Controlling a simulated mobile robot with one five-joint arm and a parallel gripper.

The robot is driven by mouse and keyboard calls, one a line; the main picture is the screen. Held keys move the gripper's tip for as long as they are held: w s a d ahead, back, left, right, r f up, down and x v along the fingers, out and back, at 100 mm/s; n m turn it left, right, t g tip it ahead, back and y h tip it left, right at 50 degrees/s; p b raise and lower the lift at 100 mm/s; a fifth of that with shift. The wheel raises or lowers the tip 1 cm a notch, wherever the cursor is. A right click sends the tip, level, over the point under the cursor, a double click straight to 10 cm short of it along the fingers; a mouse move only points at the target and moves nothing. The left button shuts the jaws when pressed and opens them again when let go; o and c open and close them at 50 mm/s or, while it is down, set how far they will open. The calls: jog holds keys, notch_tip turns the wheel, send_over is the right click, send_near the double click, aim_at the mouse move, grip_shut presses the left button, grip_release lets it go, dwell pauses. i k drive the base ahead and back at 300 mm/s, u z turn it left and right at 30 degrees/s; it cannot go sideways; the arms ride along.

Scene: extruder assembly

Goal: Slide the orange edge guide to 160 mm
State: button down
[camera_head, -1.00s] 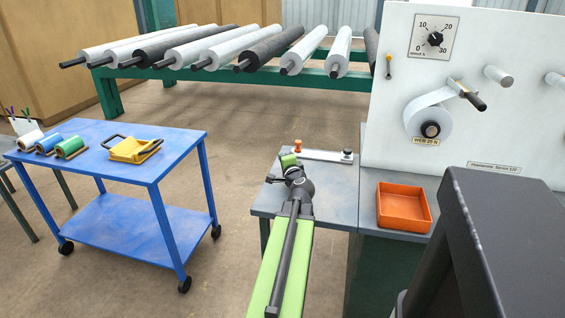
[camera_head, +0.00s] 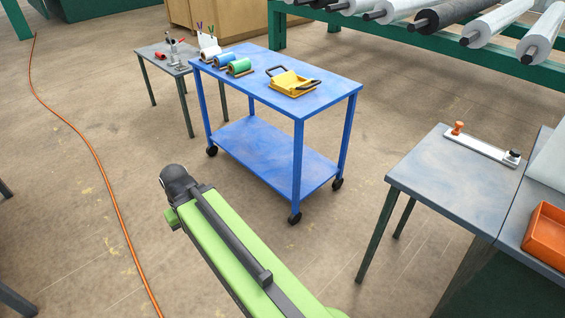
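The orange edge guide (camera_head: 457,128) is a small upright knob at the left end of a pale rail (camera_head: 482,147). The rail lies on the grey table (camera_head: 440,185) at the right, with a black knob (camera_head: 513,156) at its right end. Any scale marks are too small to read. My arm reaches up and left over the floor, left of the grey table and well away from the guide. My gripper's fingers are hidden behind the dark end of my arm.
An orange bin (camera_head: 546,238) is at the right edge. An orange cable (camera_head: 95,160) runs along the floor at left. Floor between cart and grey table is free.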

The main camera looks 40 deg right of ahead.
aim_at(457, 132)
jog(key=u, duration=0.05)
jog(key=k, duration=1.15)
jog(key=z, duration=0.9)
jog(key=i, duration=0.8)
jog(key=z, duration=0.15)
